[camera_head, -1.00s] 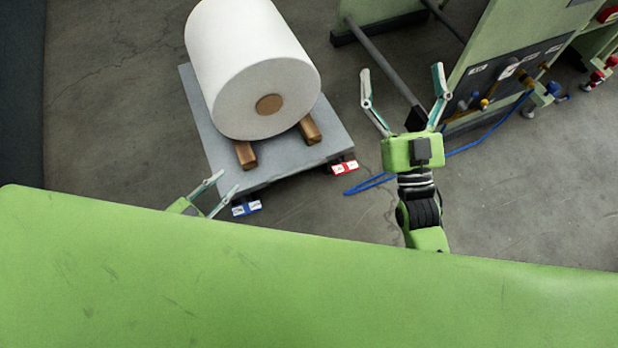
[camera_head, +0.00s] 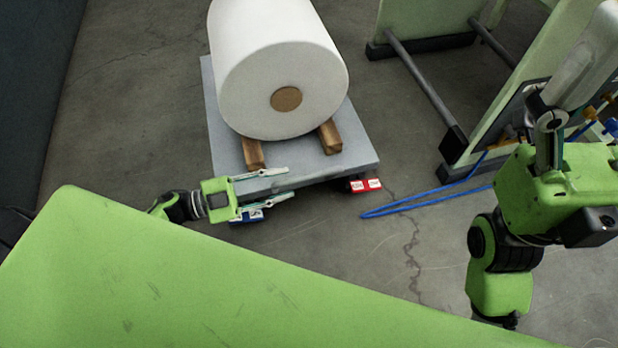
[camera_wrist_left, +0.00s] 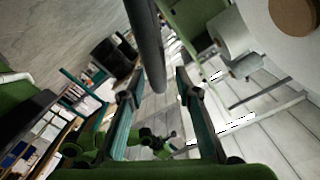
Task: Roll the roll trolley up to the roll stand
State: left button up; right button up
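The roll trolley (camera_head: 360,150) is a low grey platform. It carries a large white roll (camera_head: 275,65) with a brown core, resting by two wooden blocks (camera_head: 254,153).
A blue hose (camera_head: 415,204) lies on the floor between trolley and stand. Red (camera_head: 366,185) and blue (camera_head: 246,216) labelled parts sit under the trolley's near edge. Open floor lies left of the trolley and in front of the stand.

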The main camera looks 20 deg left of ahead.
aim_at(309, 177)
pick_arm(q)
jog(key=b+x, duration=0.1)
jog(key=x, duration=0.6)
jog(key=shift+d+b, duration=0.1)
jog(key=shift+b, duration=0.25)
grip_shut()
